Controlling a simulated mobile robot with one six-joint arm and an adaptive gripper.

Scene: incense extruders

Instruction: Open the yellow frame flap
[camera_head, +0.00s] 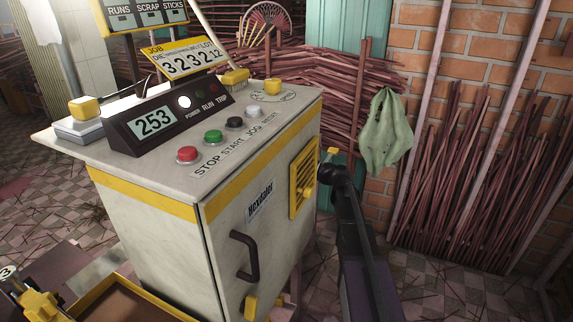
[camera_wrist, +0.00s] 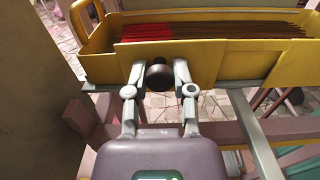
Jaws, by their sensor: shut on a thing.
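In the wrist view my gripper (camera_wrist: 159,72) is shut on a dark round knob (camera_wrist: 159,77), with one finger on each side. The knob sits in front of a yellow panel (camera_wrist: 205,62), the raised front part of a yellow trough (camera_wrist: 97,42). The panel looks upright. In the head view a yellow slatted frame (camera_head: 297,182) is set in the side of the grey cabinet (camera_head: 150,225) and looks flat against it. My gripper is not visible there. I cannot tell from that view which yellow part the knob belongs to.
Red-tipped brown sticks (camera_wrist: 210,30) lie in the trough. A grey metal bar (camera_wrist: 252,130) runs beside my gripper. In the head view, the cabinet has a black handle (camera_head: 244,256). Bundled sticks (camera_head: 470,170) lean on the brick wall, and a green cloth (camera_head: 386,132) hangs nearby.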

